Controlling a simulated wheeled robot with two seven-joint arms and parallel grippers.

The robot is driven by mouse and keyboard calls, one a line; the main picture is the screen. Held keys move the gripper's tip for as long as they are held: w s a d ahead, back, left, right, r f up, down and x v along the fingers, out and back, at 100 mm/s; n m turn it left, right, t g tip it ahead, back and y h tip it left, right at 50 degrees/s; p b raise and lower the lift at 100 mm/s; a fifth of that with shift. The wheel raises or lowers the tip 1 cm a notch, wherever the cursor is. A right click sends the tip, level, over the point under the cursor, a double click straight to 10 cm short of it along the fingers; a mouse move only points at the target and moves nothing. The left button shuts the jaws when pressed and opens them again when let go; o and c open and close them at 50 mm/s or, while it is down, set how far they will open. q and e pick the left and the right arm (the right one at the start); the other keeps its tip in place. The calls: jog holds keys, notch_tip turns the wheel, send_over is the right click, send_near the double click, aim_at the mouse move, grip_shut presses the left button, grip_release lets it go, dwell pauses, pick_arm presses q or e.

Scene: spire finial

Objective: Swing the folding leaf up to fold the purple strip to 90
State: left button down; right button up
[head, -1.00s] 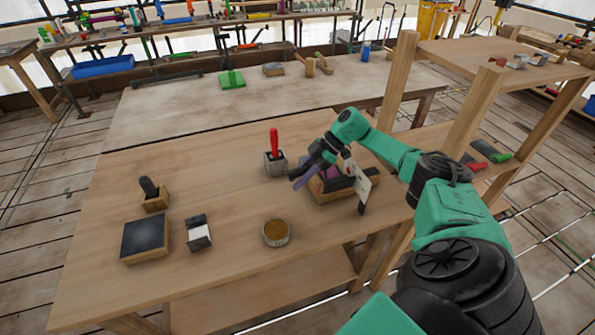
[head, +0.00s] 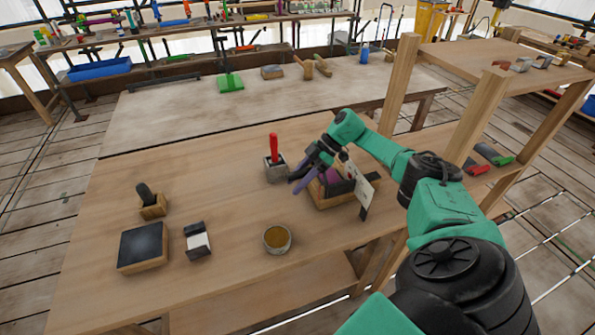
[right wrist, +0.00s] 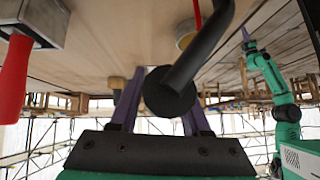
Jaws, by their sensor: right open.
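The folding device (head: 330,200) has a wooden base and stands at the right front of the bench, partly hidden by my right arm. A purple piece (head: 334,186), likely the strip, shows on it beside dark parts. A pale upright plate (head: 364,184) stands at its right side. My right gripper (head: 299,186) is open at the device's left side. In the right wrist view, a black bar with a round end (right wrist: 170,92) lies in front of or between its purple fingers; contact cannot be told. My left gripper (right wrist: 246,36) appears small in the right wrist view, its jaws unclear.
A red-handled tool in a grey block (head: 275,165) stands close left of my right gripper. A round tin (head: 276,239), a black-and-white block (head: 197,240), a dark pad (head: 143,247) and a black-knobbed wooden block (head: 152,202) lie further left.

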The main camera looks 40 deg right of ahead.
jog(key=shift+o, duration=0.3)
jog(key=b+v, duration=0.4)
jog(key=v, duration=1)
jog(key=shift+d+r, duration=0.15)
jog(key=shift+r, duration=0.05)
